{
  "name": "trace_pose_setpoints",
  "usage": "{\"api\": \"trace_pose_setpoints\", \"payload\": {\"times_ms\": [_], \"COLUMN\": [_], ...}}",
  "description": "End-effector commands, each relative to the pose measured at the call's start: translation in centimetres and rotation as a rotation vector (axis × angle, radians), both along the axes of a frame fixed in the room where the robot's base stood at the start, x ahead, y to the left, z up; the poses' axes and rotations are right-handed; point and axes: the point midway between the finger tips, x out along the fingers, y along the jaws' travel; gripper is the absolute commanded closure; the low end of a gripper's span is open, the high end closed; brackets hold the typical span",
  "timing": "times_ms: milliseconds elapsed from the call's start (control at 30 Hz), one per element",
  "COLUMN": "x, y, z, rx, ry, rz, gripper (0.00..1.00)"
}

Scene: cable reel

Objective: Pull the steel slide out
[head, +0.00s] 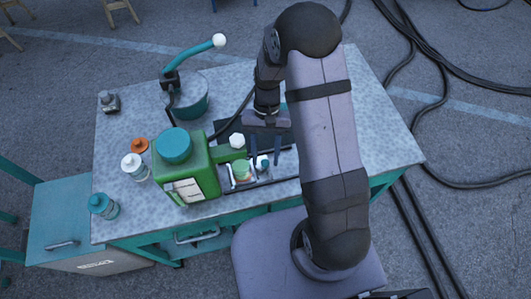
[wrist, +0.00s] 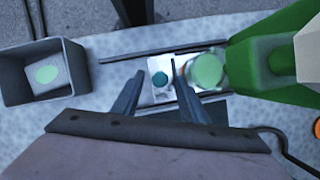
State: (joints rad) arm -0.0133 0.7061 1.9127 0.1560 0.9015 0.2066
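The steel slide (wrist: 158,95) is a pale plate lying between two dark rails, with a small teal knob (wrist: 160,79) standing on it. The knob also shows in the head view (head: 264,162). A jar with a light green top (wrist: 208,70) stands on the slide's right part in the wrist view, close beside the green can (wrist: 265,65). My gripper (wrist: 157,68) is open, its two fingers pointing down with the knob showing between them. I cannot tell whether either finger touches it. My arm hides part of the rails in the head view.
A teal pot with a crank (head: 188,97) and small bottles (head: 134,166) stand left on the table (head: 128,75). The back right tabletop is clear.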

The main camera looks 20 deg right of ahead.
Motion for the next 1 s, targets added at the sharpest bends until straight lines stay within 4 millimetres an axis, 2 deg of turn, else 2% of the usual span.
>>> {"api": "trace_pose_setpoints", "payload": {"times_ms": [167,333,567,900,1000], "x": [0.0,0.0,0.0,0.1,0.0], "y": [0.0,0.0,-0.6,-7.6,-8.7], "z": [0.0,0.0,0.0,0.0,0.0], "rx": [0.000,0.000,0.000,0.001,0.001], "ry": [0.000,0.000,0.000,0.001,0.001], "rz": [0.000,0.000,-0.003,-0.007,-0.004], "gripper": [0.60,0.99,1.00,1.00,1.00]}}
